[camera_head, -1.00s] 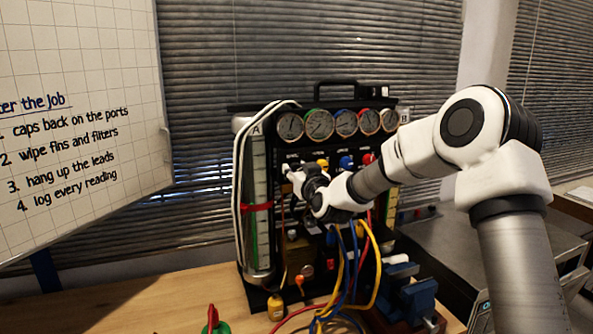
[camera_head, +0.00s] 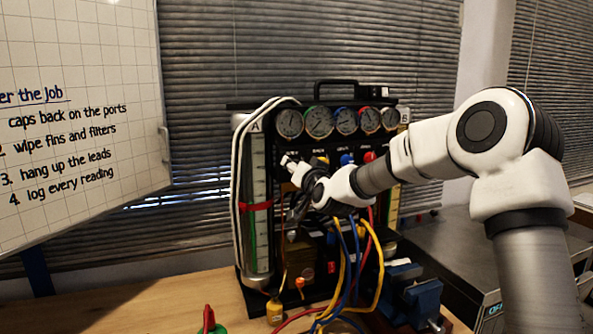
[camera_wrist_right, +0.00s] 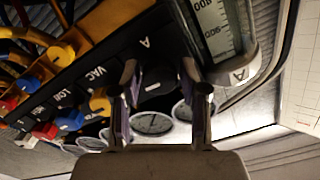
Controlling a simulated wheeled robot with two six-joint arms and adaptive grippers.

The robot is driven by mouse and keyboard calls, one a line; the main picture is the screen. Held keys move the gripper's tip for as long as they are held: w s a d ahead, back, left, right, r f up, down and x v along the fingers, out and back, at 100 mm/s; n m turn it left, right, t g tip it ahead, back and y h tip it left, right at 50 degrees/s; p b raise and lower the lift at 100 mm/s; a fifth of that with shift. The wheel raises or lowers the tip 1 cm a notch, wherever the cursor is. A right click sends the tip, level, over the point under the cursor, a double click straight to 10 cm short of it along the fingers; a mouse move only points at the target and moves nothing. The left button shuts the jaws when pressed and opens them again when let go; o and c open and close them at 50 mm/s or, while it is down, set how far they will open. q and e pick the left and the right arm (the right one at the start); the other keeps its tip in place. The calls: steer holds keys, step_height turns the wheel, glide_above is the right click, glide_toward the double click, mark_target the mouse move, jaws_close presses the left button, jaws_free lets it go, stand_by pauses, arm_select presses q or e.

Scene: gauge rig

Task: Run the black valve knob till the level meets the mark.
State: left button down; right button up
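The gauge rig (camera_head: 330,112) stands on the wooden bench. Its left cylinder, marked A, has a scale tube (camera_head: 258,180) with a red band (camera_head: 256,206) and green showing lower down; the exact level is too small to read. My right gripper (camera_head: 288,162) is at the rig's upper left, under the gauges. In the right wrist view, the black valve knob (camera_wrist_right: 158,80) lies between the two fingertips of my right gripper (camera_wrist_right: 159,78), below the letter A. Whether the fingers press on it is unclear. My left gripper is not in view.
Yellow, blue and red hoses (camera_head: 350,265) hang below my right wrist. A blue vise (camera_head: 418,297) stands at the bench's right, and a green and red item (camera_head: 209,322) at its front. Yellow knobs (camera_wrist_right: 100,100) and other coloured knobs sit beside my right fingers.

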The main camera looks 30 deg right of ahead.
stand_by(0.3)
steer(key=v, duration=1.1)
steer(key=shift+s+f, duration=0.15)
steer(key=shift+s, duration=0.25)
